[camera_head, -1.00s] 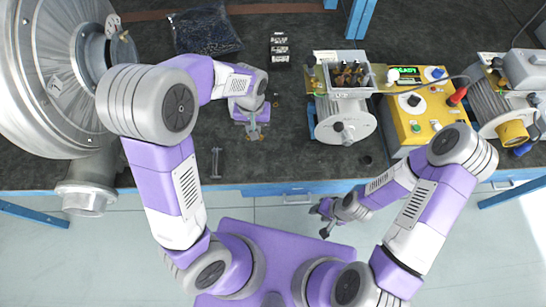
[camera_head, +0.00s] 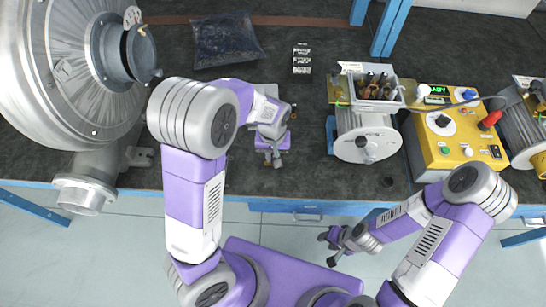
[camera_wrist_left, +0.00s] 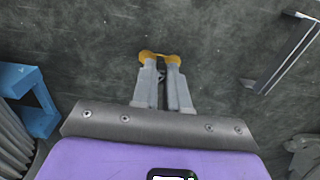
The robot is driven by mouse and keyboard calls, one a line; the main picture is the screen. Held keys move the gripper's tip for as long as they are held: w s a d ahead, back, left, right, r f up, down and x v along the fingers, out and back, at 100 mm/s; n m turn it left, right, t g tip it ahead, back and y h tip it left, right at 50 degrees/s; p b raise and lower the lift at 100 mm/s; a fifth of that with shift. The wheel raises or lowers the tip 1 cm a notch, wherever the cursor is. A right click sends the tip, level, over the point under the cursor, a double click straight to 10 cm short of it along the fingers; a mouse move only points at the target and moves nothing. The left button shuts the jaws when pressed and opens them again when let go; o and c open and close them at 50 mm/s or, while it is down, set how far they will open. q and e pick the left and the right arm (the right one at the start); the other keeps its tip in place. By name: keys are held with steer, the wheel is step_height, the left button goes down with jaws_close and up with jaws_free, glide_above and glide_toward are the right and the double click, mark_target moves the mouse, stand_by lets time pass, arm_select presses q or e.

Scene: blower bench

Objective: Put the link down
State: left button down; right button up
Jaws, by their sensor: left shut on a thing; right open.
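My left gripper (camera_head: 275,158) is low over the dark bench mat, left of the grey drum unit. In the left wrist view its yellow-tipped fingers (camera_wrist_left: 161,58) are nearly together, closed on the link. Only a thin sliver of the link (camera_wrist_left: 161,73) shows between the fingers; its shape is mostly hidden. I cannot tell whether it touches the mat. My right gripper (camera_head: 335,244) is open and empty, in front of the bench's front edge.
A blower (camera_head: 62,70) stands at left, with a dark bag (camera_head: 226,40) behind. The grey drum unit (camera_head: 366,146) and a yellow control box (camera_head: 455,150) are at right. In the left wrist view, a dark handle-shaped bar (camera_wrist_left: 288,52) and blue bracket (camera_wrist_left: 35,105) flank bare mat.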

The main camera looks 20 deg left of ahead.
arm_select(q)
steer(key=shift+f, duration=0.1)
steer(key=shift+f, duration=0.1)
steer(key=shift+f, duration=0.3)
steer(key=c, duration=1.1)
jaws_free()
steer(key=shift+c, duration=0.2)
steer(key=shift+r, duration=0.15)
steer(key=shift+r, duration=0.35)
step_height(320, 180, up, 12)
steer(key=p, duration=0.4)
